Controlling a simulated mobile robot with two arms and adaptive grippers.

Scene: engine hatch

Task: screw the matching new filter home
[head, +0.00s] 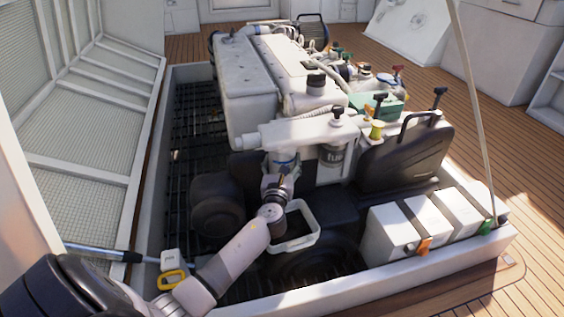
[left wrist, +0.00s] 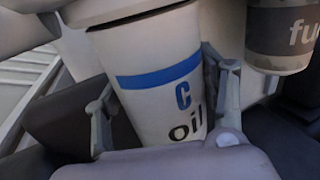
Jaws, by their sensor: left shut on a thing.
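A white filter with a blue band, marked "C" and "oil", fills the middle of the left wrist view (left wrist: 165,88). In the head view this oil filter (head: 284,160) is upright under the white engine housing, mostly behind my gripper. My left gripper (head: 280,180) is shut around it; in the left wrist view its two fingers (left wrist: 165,105) press on either side. The filter's top meets or nearly meets the housing above; I cannot tell whether it is threaded in. My right gripper is in neither view.
A grey-and-white filter marked "fu" (head: 332,155) hangs to the right of the oil filter. A white-rimmed tray (head: 316,238) lies below. The white engine (head: 247,85) stands behind. White batteries (head: 388,232) line the right side, and a black case (head: 408,158) stands nearby.

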